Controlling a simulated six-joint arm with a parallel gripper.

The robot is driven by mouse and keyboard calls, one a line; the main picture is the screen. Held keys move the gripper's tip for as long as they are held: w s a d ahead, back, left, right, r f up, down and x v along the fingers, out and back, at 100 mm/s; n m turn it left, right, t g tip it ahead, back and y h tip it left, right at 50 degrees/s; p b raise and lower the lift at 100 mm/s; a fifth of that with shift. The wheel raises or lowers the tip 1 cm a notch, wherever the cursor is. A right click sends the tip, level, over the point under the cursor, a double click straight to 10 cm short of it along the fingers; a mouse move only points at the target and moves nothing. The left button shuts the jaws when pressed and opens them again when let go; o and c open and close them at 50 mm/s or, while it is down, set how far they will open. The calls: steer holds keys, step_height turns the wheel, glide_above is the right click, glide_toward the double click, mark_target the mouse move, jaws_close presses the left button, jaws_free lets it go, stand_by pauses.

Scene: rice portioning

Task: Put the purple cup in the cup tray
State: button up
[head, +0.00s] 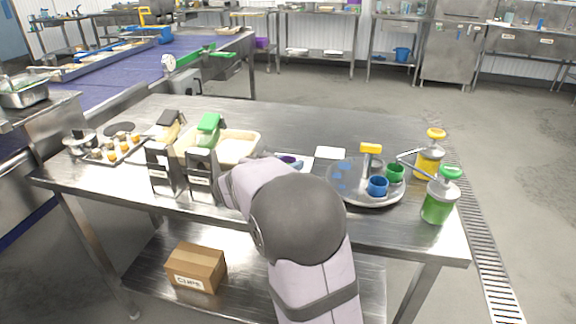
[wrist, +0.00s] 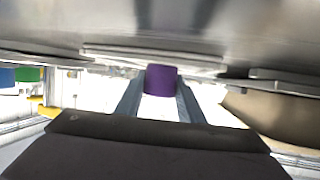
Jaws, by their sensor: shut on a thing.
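The purple cup (wrist: 161,79) is between the two fingers of my gripper (wrist: 160,92) in the wrist view, and the gripper is shut on it. In the head view only a small part of the purple cup (head: 288,160) shows behind my arm, which hides the gripper. The cup tray (head: 362,199) is a round metal tray with a yellow-topped upright handle, to the right of the cup. A blue cup (head: 377,187) and a green cup (head: 395,173) stand on its right part. Blue marks show on its left part.
A yellow pump bottle (head: 428,162) and a green pump bottle (head: 437,207) stand right of the tray. Two dark dispensers (head: 203,180) (head: 162,172) and a beige bin (head: 240,149) stand on the left. The steel table (head: 290,116) is clear at the back.

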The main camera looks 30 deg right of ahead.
steer(key=shift+s+f+b, duration=0.1)
steer(key=shift+f+b, duration=0.45)
steer(key=shift+f, duration=0.05)
steer(key=shift+s+f+b, duration=0.1)
steer(key=shift+f+b, duration=0.15)
steer(key=shift+b, duration=0.1)
steer(key=o, duration=1)
steer(key=shift+r, duration=0.15)
steer(key=r+p, duration=0.1)
steer(key=p, duration=0.2)
steer(key=shift+r, duration=0.1)
steer(key=shift+a, duration=0.4)
steer(key=v, duration=0.3)
steer(key=b+v, duration=0.1)
steer(key=v, duration=0.7)
steer(key=shift+s+r+b, duration=0.1)
steer(key=shift+r+b, duration=0.2)
